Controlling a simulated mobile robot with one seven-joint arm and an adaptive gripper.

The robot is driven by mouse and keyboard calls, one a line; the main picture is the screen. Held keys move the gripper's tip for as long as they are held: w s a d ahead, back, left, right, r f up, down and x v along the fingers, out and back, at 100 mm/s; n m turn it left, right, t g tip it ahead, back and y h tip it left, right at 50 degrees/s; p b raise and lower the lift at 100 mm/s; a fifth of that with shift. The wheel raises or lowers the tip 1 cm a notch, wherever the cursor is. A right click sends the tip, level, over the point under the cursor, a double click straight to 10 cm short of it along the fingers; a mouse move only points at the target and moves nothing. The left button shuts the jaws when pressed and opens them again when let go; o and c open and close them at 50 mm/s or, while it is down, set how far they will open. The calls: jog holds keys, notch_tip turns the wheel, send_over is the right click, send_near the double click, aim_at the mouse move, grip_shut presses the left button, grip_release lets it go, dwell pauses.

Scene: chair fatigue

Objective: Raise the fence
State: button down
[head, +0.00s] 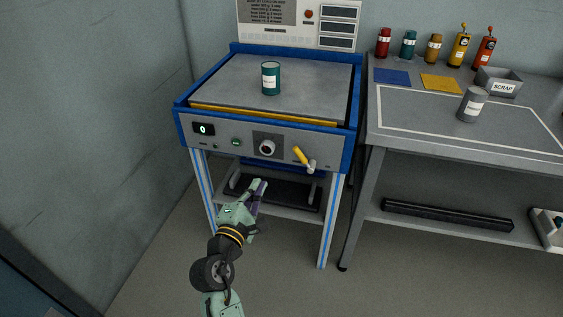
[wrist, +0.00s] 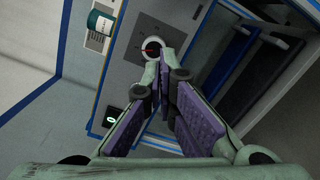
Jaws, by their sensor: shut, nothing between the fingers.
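A blue-framed test machine stands in the middle of the head view. Its grey top plate (head: 312,75) has a raised blue rim (head: 290,50) and a yellow strip (head: 262,115) along the front. No part is labelled as the fence, and I cannot tell which one it is. The front panel (head: 222,138) has a display reading 0, a round knob (head: 267,147) and a yellow lever (head: 301,156). My gripper (head: 261,187) is shut and empty, below and in front of the panel. In the wrist view, its purple-padded fingers (wrist: 168,76) point towards the knob (wrist: 152,48).
A green can (head: 271,78) stands on the plate. A dark tray (head: 285,192) lies on the machine's lower shelf. The right-hand bench (head: 400,123) holds a grey can (head: 472,104), a scrap bin (head: 499,80) and several coloured bottles. A black bar (head: 447,217) lies beneath.

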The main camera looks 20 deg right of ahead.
aim_at(302, 158)
jog(key=shift+w, duration=0.15)
jog(key=w+d+r+p, duration=0.1)
jog(key=w+d+p, duration=0.2)
jog(key=w+d, duration=0.3)
jog(key=shift+w+d+r+p, duration=0.25)
jog(key=shift+d+r+p, duration=0.15)
jog(key=shift+d, duration=1.25)
jog(key=shift+s+d+r+m, duration=0.1)
jog(key=shift+r+m, duration=0.15)
jog(key=shift+m, duration=0.05)
